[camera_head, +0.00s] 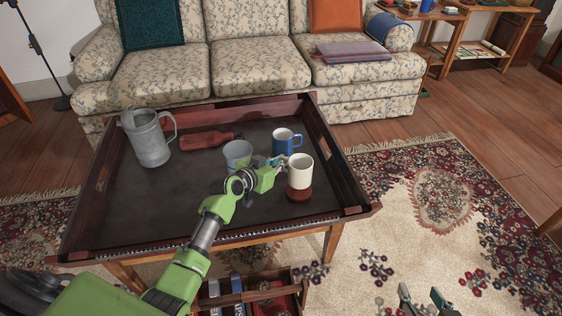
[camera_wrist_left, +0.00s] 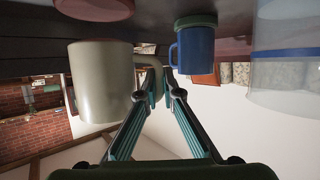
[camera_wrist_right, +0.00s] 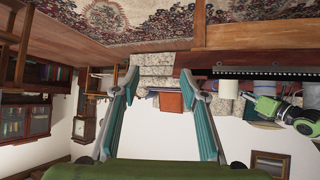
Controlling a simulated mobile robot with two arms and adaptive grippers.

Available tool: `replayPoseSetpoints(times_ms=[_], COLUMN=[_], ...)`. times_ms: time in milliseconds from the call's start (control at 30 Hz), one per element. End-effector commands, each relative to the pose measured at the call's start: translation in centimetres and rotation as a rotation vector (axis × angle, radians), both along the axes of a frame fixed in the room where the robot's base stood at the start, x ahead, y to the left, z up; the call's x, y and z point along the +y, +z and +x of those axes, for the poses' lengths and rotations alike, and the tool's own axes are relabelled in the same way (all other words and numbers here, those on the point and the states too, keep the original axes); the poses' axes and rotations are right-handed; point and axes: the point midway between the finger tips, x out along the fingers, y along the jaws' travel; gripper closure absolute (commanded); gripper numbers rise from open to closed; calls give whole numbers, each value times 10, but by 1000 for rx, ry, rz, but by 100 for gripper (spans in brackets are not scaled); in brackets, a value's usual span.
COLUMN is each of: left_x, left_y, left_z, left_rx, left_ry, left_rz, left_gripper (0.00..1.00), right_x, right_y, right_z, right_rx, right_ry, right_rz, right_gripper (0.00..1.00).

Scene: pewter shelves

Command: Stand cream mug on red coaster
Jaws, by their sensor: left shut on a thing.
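The cream mug (camera_head: 300,174) is upright near the tray table's right end; it also shows upside down in the left wrist view (camera_wrist_left: 103,85). My left gripper (camera_head: 281,163) is shut on its handle (camera_wrist_left: 149,70). The red coaster (camera_head: 299,195) lies on the table directly below the mug in the head view. In the left wrist view a gap shows between the mug's base and the coaster (camera_wrist_left: 94,8), so the mug seems held just above it. My right gripper (camera_head: 424,298) is open and empty, away from the table; its spread fingers show in the right wrist view (camera_wrist_right: 163,105).
A blue mug (camera_head: 287,141) stands just behind, on a green coaster (camera_wrist_left: 195,20). A grey cup (camera_head: 238,153) is left of it.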

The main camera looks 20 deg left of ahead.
Motion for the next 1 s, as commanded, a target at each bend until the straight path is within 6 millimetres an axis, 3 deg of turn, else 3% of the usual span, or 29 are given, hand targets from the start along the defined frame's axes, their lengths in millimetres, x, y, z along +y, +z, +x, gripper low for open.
replayPoseSetpoints(times_ms=[500, 1000], left_x=[0, 0], left_y=[-12, -23], left_z=[1, 1], left_rx=[-4, -4], left_ry=[2, 2], left_rz=[-2, -2], left_gripper=[100, 100], right_x=[17, 28], right_y=[49, 100], right_z=[38, 56], right_rx=[-272, -511], right_ry=[20, 35], right_rz=[63, 122], right_gripper=[60, 60])
